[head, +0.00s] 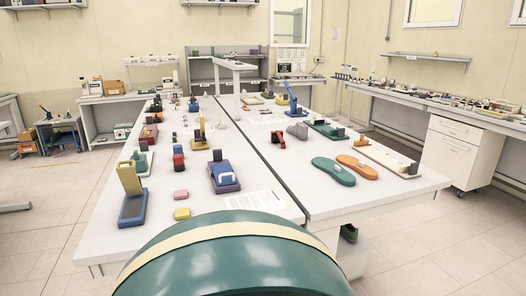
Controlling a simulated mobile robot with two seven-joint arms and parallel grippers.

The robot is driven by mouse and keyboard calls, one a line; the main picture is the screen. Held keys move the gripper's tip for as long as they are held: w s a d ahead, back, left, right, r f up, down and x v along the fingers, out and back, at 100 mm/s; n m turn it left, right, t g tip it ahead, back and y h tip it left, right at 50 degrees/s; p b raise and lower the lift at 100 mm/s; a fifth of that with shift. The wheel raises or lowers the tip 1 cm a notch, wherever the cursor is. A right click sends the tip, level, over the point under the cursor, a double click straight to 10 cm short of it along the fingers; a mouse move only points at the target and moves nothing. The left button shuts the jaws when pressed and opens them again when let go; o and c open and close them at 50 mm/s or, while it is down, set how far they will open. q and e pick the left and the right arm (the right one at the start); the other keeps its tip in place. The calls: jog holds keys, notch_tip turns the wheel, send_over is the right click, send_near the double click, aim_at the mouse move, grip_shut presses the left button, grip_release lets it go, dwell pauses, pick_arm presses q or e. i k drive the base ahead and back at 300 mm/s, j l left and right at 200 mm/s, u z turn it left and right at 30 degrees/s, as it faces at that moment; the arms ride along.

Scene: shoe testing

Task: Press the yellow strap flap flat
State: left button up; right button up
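A yellow flap (129,179) stands raised and tilted at the back end of a blue base (133,209), near the front left of the white table. It looks like the yellow strap flap. The front part of the blue base is uncovered. Neither of my grippers shows in the head view.
A pink block (181,194) and a yellow block (182,214) lie right of the blue base. A paper sheet (257,201) lies near the front edge. Green (333,171) and orange (357,167) soles lie on the right table. Many small items stand farther back.

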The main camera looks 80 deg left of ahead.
aim_at(127, 175)
jog(key=u, duration=1.8)
